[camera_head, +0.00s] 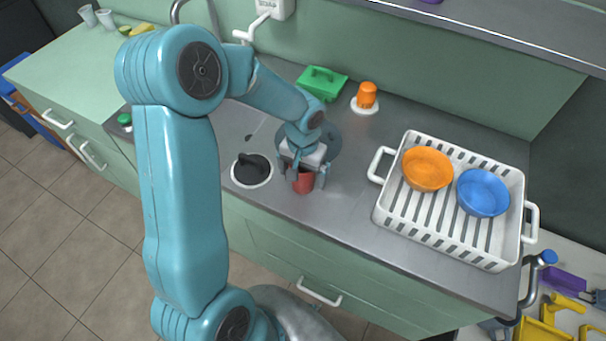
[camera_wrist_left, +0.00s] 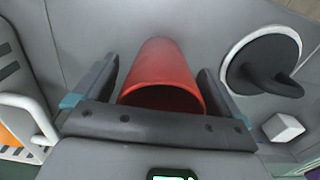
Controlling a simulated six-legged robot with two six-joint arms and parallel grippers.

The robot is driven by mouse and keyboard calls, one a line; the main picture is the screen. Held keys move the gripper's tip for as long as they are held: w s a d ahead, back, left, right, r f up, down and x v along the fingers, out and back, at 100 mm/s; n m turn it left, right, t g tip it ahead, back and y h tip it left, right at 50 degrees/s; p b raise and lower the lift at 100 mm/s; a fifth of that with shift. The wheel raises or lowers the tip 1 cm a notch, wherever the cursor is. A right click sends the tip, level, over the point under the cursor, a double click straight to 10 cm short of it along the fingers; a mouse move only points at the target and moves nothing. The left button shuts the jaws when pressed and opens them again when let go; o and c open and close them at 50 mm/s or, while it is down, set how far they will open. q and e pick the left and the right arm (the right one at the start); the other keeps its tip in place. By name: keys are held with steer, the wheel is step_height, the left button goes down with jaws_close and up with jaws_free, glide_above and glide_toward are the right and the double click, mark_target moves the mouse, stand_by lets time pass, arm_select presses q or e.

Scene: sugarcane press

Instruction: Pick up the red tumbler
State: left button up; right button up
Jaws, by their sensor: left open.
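The red tumbler (camera_head: 304,182) stands on the grey counter near its front edge. My left gripper (camera_head: 305,177) is right at it, coming from above and behind in the head view. In the left wrist view the tumbler (camera_wrist_left: 163,80) lies between the two open fingers of the left gripper (camera_wrist_left: 160,88), its open rim toward the palm. A gap shows on each side, so the fingers do not appear to touch it. The right gripper is not in view.
A black-handled lid or plug on a white disc (camera_head: 252,170) is left of the tumbler. A white dish rack (camera_head: 378,212) holding an orange and a blue bowl stands to the right. A green container (camera_head: 321,84) and an orange cup (camera_head: 366,95) are behind. Counter between tumbler and rack is clear.

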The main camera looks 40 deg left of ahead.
arm_select(q)
steer(key=c, duration=1)
steer(key=shift+c, duration=0.2)
